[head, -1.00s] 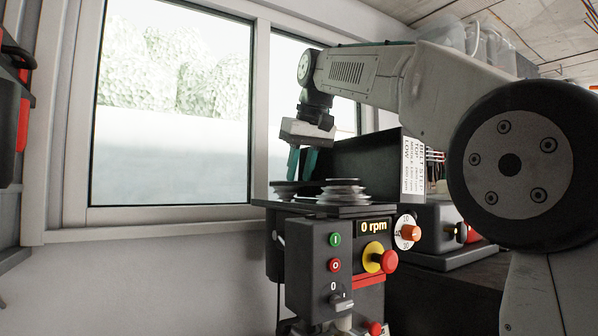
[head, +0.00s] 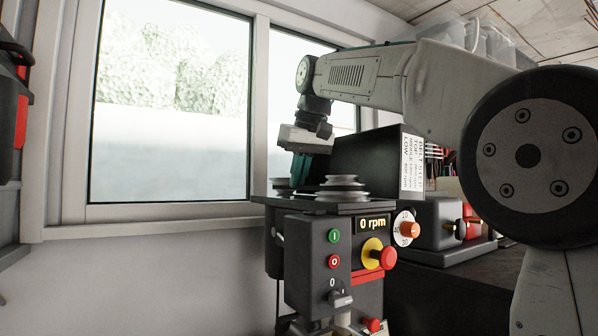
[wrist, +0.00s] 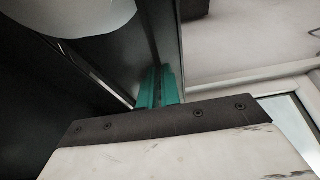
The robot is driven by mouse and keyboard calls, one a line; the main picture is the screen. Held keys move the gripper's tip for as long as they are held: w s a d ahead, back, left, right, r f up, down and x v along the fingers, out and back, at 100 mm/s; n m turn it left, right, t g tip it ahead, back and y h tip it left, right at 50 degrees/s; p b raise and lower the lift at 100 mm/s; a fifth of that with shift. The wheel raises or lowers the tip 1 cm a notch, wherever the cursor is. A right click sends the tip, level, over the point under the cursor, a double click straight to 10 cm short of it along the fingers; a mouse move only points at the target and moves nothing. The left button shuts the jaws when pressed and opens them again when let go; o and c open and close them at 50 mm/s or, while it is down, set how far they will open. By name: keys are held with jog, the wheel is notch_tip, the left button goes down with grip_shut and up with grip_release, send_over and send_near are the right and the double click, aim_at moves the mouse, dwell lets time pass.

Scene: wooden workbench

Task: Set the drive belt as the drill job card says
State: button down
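The drill head (head: 312,262) carries two stepped pulleys on its top plate: a front pulley (head: 342,188) and a rear one (head: 281,186), partly hidden. I cannot make out the drive belt in either view. My gripper (head: 301,180) points down at the gap between the pulleys, close to the top plate. Its teal fingers (wrist: 159,88) are drawn close together; whether anything thin is between them cannot be told.
The display (head: 373,225) reads 0 rpm. The window (head: 170,110) and wall are behind. A grey machine (head: 437,222) stands at the right.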

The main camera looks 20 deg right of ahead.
jog(key=c, duration=1.6)
grip_release()
jog(key=v, duration=0.7)
jog(key=shift+s+r, duration=0.15)
jog(key=shift+r, duration=0.15)
jog(key=shift+s+d, duration=0.1)
